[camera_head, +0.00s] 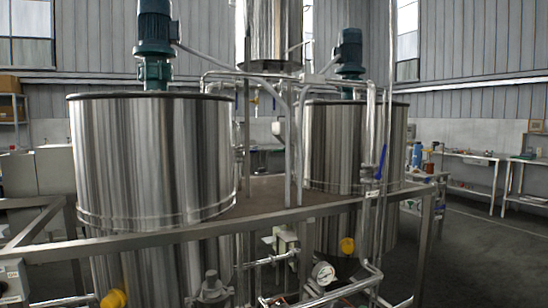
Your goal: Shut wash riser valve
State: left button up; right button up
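A valve with a blue lever (381,162) sits on a vertical steel riser pipe (369,130) in front of the right tank. The lever stands nearly upright, roughly along the pipe and tilted slightly. A small pale tag (372,194) is on the pipe below it; its writing is too small to read, so I cannot confirm the valve's name. A small yellow handle (257,100) shows on the pipework between the tanks. Neither of my grippers is in view.
Two steel tanks, left (155,160) and right (335,145), stand in a metal frame whose rail (290,216) crosses in front. Open floor (480,245) lies at right, before a workbench (470,155).

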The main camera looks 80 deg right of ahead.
aim_at(382, 160)
jog(key=l+z, duration=0.1)
jog(key=z, duration=0.35)
jog(key=l+z, duration=0.1)
jog(key=z, duration=0.4)
jog(key=l+z, duration=0.1)
jog(key=z, duration=0.35)
jog(key=l+z, duration=0.5)
jog(key=i+l+z, duration=0.15)
jog(key=z, duration=0.35)
jog(key=i+l+z, duration=0.2)
jog(key=l, duration=0.25)
jog(key=i+l+z, duration=0.2)
jog(key=i+l, duration=0.2)
